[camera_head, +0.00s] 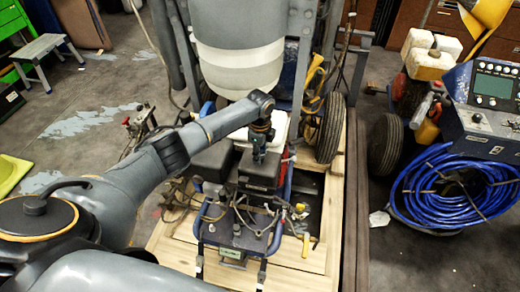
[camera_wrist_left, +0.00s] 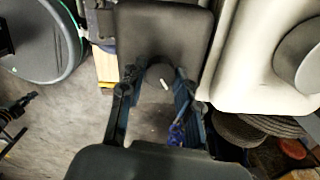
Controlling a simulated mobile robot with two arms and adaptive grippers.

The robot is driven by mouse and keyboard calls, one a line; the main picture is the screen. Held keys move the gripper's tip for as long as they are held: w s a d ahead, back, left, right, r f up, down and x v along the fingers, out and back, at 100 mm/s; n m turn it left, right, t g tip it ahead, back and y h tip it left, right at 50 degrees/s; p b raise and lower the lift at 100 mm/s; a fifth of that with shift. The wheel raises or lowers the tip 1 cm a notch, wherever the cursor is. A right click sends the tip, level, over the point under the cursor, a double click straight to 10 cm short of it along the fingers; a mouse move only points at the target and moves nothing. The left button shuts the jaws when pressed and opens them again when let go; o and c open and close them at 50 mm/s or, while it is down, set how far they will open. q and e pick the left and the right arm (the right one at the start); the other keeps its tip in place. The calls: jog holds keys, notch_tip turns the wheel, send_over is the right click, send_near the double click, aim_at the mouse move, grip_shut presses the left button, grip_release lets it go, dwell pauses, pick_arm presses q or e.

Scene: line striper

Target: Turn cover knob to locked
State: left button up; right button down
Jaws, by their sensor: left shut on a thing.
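My left gripper (camera_head: 259,157) points down over a dark box-like cover (camera_head: 258,175) on the line striper. In the left wrist view, a round dark knob (camera_wrist_left: 160,75) with a short white mark sits between my two fingers, at the edge of the dark grey cover (camera_wrist_left: 165,30). The fingers are shut on the knob from both sides. The white mark is slightly tilted. In the head view the gripper hides the knob. I cannot read any lock marking. My right gripper is out of view.
The striper's blue-handled frame (camera_head: 238,240) with loose cables stands in front of the cover on a wooden pallet (camera_head: 308,280). A large grey-white tank (camera_head: 240,50) rises behind. A tyre (camera_head: 330,128) and a coiled blue hose (camera_head: 455,190) are to the right. Open floor (camera_head: 90,95) lies left.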

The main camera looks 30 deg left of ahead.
pick_arm(q)
jog(key=n+p, duration=0.2)
jog(key=n, duration=0.3)
jog(key=shift+r+n+p, duration=0.1)
jog(key=shift+n+p, duration=0.2)
jog(key=shift+p, duration=0.1)
jog(key=n+p, duration=0.2)
jog(key=n, duration=0.3)
jog(key=shift+n, duration=0.3)
jog(key=o, duration=1.2)
jog(key=shift+c, duration=0.2)
notch_tip(320, 180, up, 12)
